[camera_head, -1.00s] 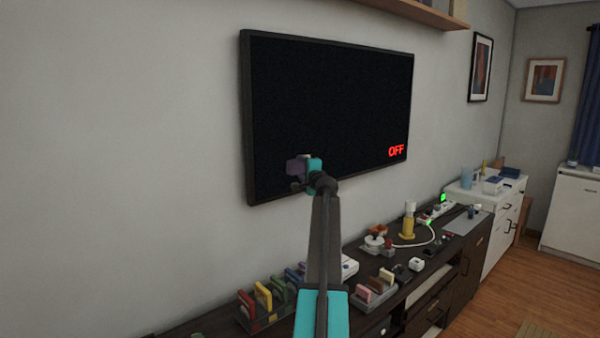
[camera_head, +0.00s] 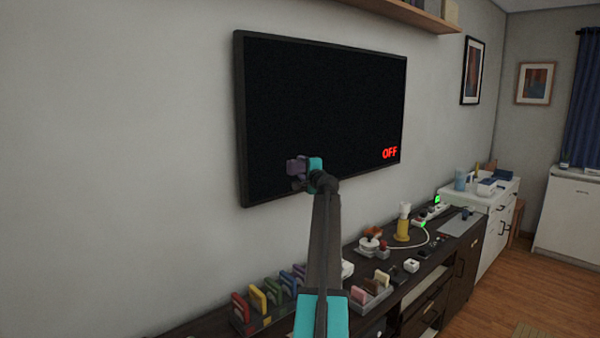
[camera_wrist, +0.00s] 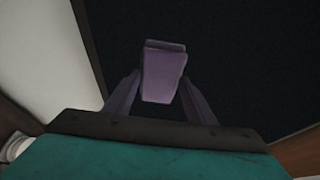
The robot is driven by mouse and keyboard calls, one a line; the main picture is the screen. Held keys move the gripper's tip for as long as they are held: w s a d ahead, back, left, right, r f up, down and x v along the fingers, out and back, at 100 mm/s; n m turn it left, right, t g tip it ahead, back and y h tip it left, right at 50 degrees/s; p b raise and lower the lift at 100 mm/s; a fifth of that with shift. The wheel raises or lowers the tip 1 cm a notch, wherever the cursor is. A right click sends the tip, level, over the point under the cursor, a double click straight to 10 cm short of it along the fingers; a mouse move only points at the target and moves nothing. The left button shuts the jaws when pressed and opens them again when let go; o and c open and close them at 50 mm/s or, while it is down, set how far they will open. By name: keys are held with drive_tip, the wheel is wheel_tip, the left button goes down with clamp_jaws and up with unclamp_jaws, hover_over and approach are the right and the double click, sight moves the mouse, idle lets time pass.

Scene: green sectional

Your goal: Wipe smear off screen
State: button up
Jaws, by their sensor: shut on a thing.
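The screen (camera_head: 330,105) is a dark wall-mounted panel with red "OFF" lettering at its lower right. I cannot make out a smear on the part that shows. My gripper (camera_head: 298,172) is in front of the screen's lower left part in the head view. It is shut on a purple block-like pad (camera_wrist: 162,72), which sits between the two fingers in the wrist view. The dark screen (camera_wrist: 240,60) fills most of the background there, with its left edge slanting past the pad. Whether the pad touches the screen I cannot tell. My arm covers part of the cabinet below.
A dark cabinet (camera_head: 455,262) runs below the screen. A shelf (camera_head: 410,14) hangs above the screen.

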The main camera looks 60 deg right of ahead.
sight(295, 168)
drive_tip(key=shift+s+d, duration=0.1)
drive_tip(key=shift+d, duration=0.25)
drive_tip(key=shift+d, duration=0.1)
drive_tip(key=shift+s+d+b, duration=0.3)
drive_tip(key=shift+d+b, duration=0.2)
drive_tip(key=shift+d, duration=0.35)
drive_tip(key=shift+s+d+b, duration=0.25)
drive_tip(key=shift+d+b, duration=0.25)
drive_tip(key=shift+d, duration=0.3)
drive_tip(key=shift+a, duration=0.15)
drive_tip(key=shift+w+a, duration=0.35)
drive_tip(key=shift+a, duration=0.45)
drive_tip(key=shift+w+a, duration=0.3)
drive_tip(key=shift+a, duration=0.5)
drive_tip(key=shift+a, duration=0.1)
drive_tip(key=shift+w+a+p, duration=0.3)
drive_tip(key=shift+a, duration=0.55)
drive_tip(key=shift+w+a+p, duration=0.25)
drive_tip(key=shift+a+p, duration=0.05)
drive_tip(key=shift+a, duration=0.55)
